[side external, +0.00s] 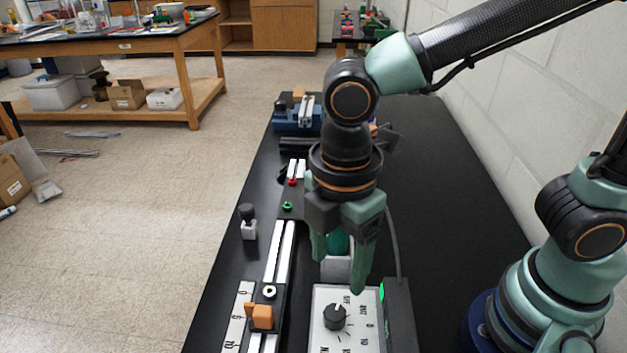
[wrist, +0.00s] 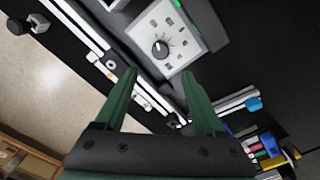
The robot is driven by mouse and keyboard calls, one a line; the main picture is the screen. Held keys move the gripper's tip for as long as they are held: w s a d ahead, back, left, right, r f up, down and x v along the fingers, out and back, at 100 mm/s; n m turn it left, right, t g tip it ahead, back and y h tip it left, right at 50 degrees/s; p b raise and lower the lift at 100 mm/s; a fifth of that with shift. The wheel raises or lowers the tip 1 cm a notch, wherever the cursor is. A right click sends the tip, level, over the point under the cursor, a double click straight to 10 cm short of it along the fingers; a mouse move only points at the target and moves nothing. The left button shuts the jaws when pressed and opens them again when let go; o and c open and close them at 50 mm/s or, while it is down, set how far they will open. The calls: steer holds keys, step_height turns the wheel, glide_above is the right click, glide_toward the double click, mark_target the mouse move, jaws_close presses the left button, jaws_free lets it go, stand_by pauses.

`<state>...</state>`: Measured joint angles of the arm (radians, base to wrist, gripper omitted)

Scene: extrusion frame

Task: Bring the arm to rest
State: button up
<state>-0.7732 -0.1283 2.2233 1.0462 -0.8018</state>
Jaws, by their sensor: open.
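My gripper (side external: 340,262) hangs over the black bench, pointing down, with its two green fingers spread apart. In the side external view it is above and behind the dial box (side external: 334,338), whose white face carries a black knob. In the wrist view both green fingers of my gripper (wrist: 158,92) show with nothing between them, and the dial box (wrist: 180,55) lies beyond the fingertips. A green rounded thing (side external: 340,241) shows between or behind the fingers in the side view; I cannot tell whether it touches them.
The black bench (side external: 440,190) has free room on its right, along a white block wall. A rail (side external: 280,255) with an orange slider (side external: 262,317) runs left of the box. A small black-knobbed post (side external: 248,222) stands near the left edge. A blue vise-like fixture (side external: 290,122) sits farther back.

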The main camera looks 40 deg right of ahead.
steer(key=shift+r, duration=0.35)
steer(key=w+d+r+m+t, duration=0.2)
steer(key=w+d+r+m, duration=0.1)
steer(key=d+m, duration=0.6)
steer(key=w+d+r+m+t, duration=0.3)
steer(key=d+m, duration=0.6)
steer(key=d, duration=0.3)
steer(key=shift+w+d+r+t, duration=0.2)
steer(key=shift+w+r+t, duration=0.05)
steer(key=shift+w+t, duration=0.1)
